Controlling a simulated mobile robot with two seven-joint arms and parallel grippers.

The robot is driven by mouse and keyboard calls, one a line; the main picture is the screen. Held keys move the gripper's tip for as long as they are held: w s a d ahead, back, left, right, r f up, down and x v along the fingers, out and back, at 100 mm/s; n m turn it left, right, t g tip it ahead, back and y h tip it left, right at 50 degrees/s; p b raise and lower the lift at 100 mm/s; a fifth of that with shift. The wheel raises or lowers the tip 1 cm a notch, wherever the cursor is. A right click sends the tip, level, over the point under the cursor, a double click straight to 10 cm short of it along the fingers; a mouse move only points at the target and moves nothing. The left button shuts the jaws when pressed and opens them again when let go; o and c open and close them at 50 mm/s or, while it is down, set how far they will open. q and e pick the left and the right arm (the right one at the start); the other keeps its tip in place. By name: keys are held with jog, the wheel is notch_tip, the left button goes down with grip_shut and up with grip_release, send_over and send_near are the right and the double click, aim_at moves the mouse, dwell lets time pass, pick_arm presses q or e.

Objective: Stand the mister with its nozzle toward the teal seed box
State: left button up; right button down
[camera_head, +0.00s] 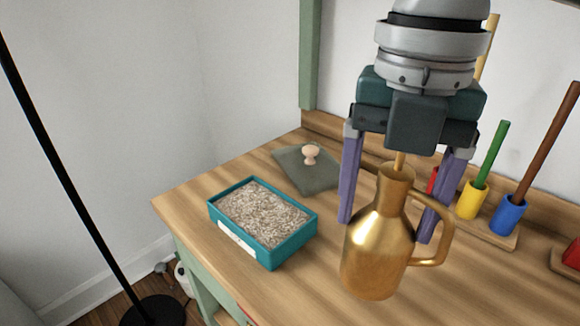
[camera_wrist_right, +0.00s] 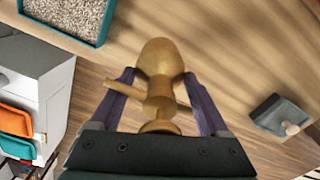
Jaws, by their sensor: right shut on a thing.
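The brass mister (camera_head: 378,255) is upright at the front right of the desk in the head view. Its looped handle points right; a short spout at the neck points left and back, partly behind a finger. My right gripper (camera_head: 395,225) comes down from above and is shut on the mister, with purple fingers on either side of it. The mister (camera_wrist_right: 160,62) also shows between the fingers in the right wrist view. I cannot tell whether its base touches the desk. The teal seed box (camera_head: 292,246), full of pale seeds, lies left of it. My left gripper is not in view.
A grey-green slab with a pale knob (camera_head: 311,153) lies behind the box. A wooden rack with yellow (camera_head: 471,201) and blue (camera_head: 508,215) cups holding rods stands at the back right. Bare desk (camera_head: 185,200) shows at the left; a black pole (camera_head: 75,190) stands beyond it.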

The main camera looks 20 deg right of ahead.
aim_at(376, 244)
notch_tip(376, 244, down, 5)
jog(key=shift+r+b, duration=0.1)
jog(key=shift+b, duration=0.55)
grip_release()
jog(key=shift+f, duration=0.2)
jog(key=shift+r, duration=0.1)
